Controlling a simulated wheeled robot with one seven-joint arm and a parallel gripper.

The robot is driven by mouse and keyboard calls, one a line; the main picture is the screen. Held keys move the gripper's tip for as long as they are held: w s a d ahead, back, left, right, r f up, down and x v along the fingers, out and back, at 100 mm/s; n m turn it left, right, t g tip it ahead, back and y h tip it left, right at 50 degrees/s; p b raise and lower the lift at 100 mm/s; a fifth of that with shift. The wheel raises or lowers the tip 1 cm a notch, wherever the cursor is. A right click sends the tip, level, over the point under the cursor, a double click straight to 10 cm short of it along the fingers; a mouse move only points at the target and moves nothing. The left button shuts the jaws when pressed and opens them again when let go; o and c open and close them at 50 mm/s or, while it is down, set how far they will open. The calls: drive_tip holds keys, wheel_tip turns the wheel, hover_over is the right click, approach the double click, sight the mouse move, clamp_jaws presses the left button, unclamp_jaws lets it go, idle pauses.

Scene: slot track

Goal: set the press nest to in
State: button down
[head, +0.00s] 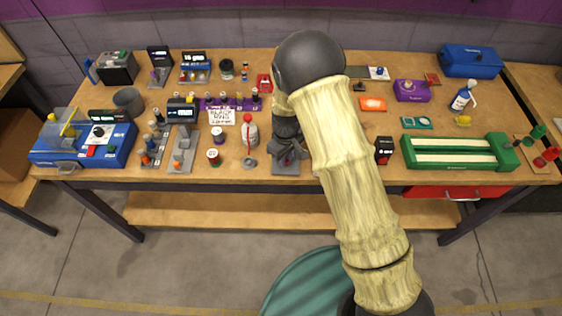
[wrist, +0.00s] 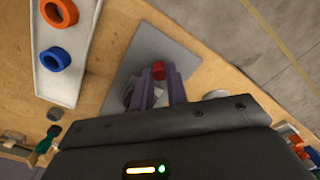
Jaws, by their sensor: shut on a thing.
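A flat grey plate (wrist: 170,42) lies on the wooden bench in the wrist view; it also shows in the head view (head: 287,170) near the front edge, below my gripper. My gripper (wrist: 160,78) reaches over this plate and its two purple-grey fingers are shut on a small red knob (wrist: 158,70).
A pale tray (wrist: 75,35) with an orange ring and a blue ring lies left of the plate in the wrist view. The front edge is near.

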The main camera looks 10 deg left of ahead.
drive_tip(key=c, duration=1.4)
unclamp_jaws()
drive_tip(key=shift+o, duration=0.2)
drive_tip(key=shift+r, duration=0.15)
wheel_tip(320, 180, up, 17)
drive_tip(key=b, duration=0.2)
